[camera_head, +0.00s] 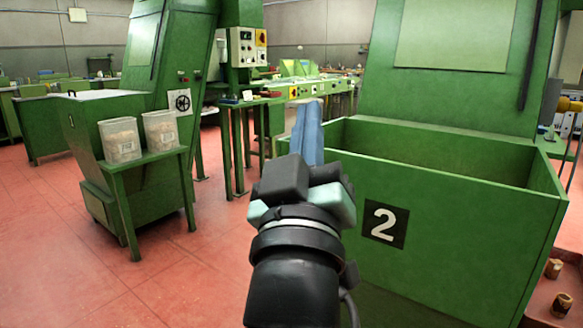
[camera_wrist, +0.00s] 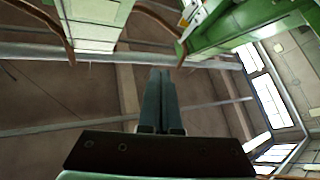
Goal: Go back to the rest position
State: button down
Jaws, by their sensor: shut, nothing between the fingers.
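My gripper (camera_head: 308,132) is in the middle of the head view, with its blue-grey fingers pointing up and away. The fingers are shut together with nothing between them. In the wrist view my gripper (camera_wrist: 160,75) also shows as two closed parallel fingers, with ceiling and walls behind them. In the head view the gripper is in front of the left end of a large green bin (camera_head: 440,215) marked with a black "2" plate, and I see no contact with it. The inside bottom of the bin is hidden.
Two clear plastic containers (camera_head: 120,138) stand on a green side table (camera_head: 140,165) at the left. Cork-coloured pieces (camera_head: 561,305) lie at the lower right beside the bin. Green machines (camera_head: 172,75) stand behind. The red tiled floor (camera_head: 200,275) is clear at lower left.

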jog(key=s+a+r+m+t+y+p, duration=0.2)
jog(key=s+r+m+t, duration=0.2)
jog(key=s+r, duration=0.85)
notch_tip(320, 180, up, 36)
jog(key=p, duration=3.7)
jog(key=shift+w+r, duration=0.15)
jog(key=shift+w, duration=0.05)
jog(key=shift+d, duration=0.1)
